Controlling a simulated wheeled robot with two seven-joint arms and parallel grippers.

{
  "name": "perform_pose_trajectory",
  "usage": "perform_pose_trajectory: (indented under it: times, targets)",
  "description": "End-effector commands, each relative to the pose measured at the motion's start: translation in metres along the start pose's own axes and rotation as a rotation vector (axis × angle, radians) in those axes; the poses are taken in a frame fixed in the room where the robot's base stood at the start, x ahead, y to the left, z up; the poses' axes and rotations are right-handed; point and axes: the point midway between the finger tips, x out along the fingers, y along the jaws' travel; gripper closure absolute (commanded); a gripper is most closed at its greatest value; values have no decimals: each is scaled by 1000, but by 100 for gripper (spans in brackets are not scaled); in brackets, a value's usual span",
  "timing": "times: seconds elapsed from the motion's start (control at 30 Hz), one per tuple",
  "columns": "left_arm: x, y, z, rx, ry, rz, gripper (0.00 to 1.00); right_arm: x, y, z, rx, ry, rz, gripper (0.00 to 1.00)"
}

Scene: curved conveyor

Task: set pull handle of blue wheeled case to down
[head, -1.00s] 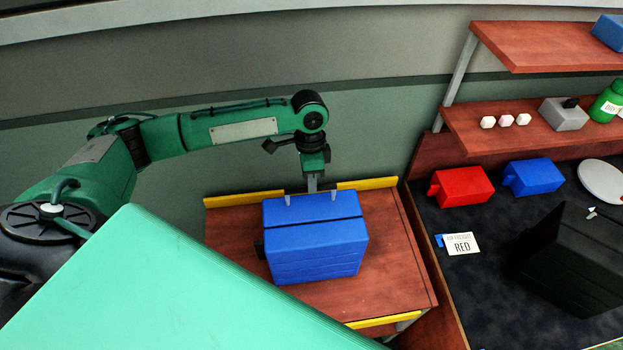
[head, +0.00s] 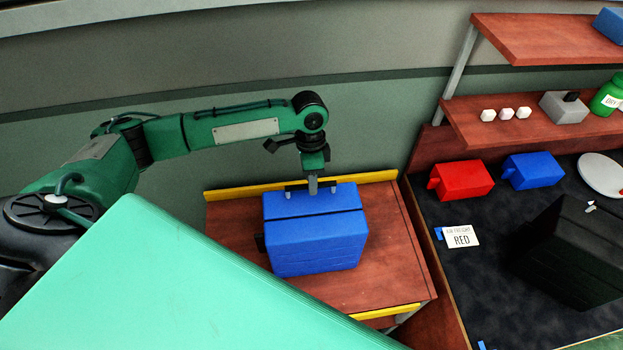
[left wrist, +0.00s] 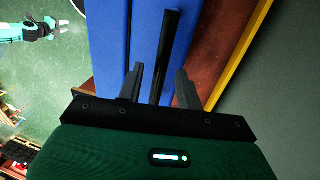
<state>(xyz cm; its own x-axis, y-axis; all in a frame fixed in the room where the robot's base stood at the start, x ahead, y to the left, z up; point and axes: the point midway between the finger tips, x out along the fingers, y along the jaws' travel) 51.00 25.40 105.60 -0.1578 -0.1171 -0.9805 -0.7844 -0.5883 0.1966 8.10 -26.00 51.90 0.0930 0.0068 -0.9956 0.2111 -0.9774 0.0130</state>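The blue wheeled case (head: 316,240) lies on a reddish wooden stand, with a dark seam across its top. Its pull handle (head: 333,188) is at the case's back edge, its two thin posts showing either side of my left gripper (head: 313,187). In the left wrist view, the black handle bar (left wrist: 166,50) runs between the two apart fingers of my left gripper (left wrist: 158,84), with gaps on both sides. The blue case (left wrist: 146,30) shows beyond. Contact with the bar cannot be told.
The stand (head: 390,270) has yellow edge strips. To the right, a dark worktop holds a red box (head: 463,180), a blue box (head: 533,171), a white plate (head: 602,174) and a black case (head: 570,250). Shelves (head: 475,125) rise behind; a wall backs the stand.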

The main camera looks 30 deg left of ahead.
Motion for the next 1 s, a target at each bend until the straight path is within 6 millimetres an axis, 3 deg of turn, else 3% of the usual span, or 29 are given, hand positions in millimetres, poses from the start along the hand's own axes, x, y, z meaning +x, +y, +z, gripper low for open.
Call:
perform_pose_trajectory:
  times: [0.17, 0.4, 0.6, 0.8, 1.0]
  targets:
    - [-26, -2, -1, 2, 3, -5, 64, 13, 0, 2, 0, -1, 0, 65]
    - [-82, -2, -1, 2, 3, -4, 64, 31, 2, 4, -2, -1, 2, 65]
    - [-117, -2, -2, 0, 2, -1, 64, 39, 4, 5, -3, -2, 4, 65]
    - [-131, -2, -1, 1, -1, 1, 64, 42, 5, 6, -3, -2, 5, 65]
    - [-132, -1, -1, 0, -1, 1, 64, 41, 4, 6, -3, -2, 5, 65]
